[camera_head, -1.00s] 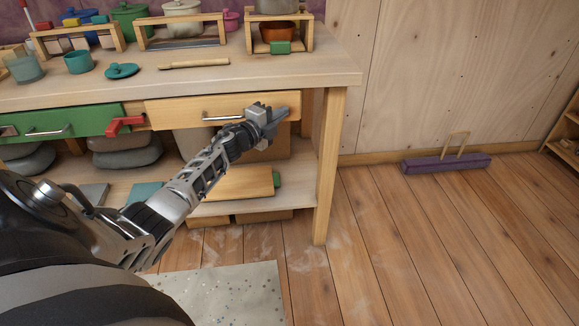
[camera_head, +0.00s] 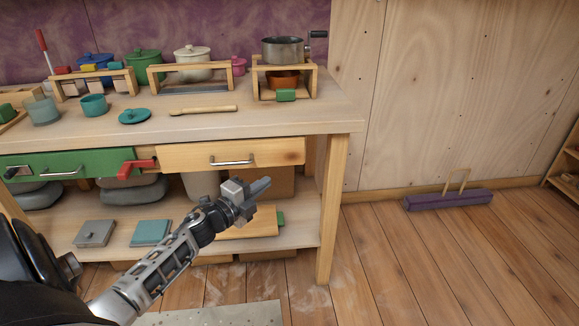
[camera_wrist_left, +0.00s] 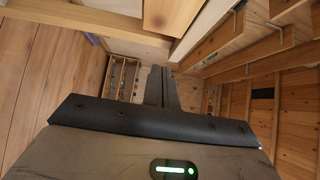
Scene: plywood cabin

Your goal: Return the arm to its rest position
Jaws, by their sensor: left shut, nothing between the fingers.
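My left gripper (camera_head: 258,188) is shut and empty. In the head view it is in front of the workbench, below the light wood drawer (camera_head: 232,154) and its metal handle, apart from both as far as I can see. My left arm comes in from the lower left. In the left wrist view the closed fingers (camera_wrist_left: 160,85) point away from the camera with nothing between them. My right gripper is not in view.
The workbench (camera_head: 300,125) carries pots, cups and wooden racks. Its lower shelf (camera_head: 110,258) holds boxes and lidded containers. A purple block (camera_head: 447,200) lies by the wall.

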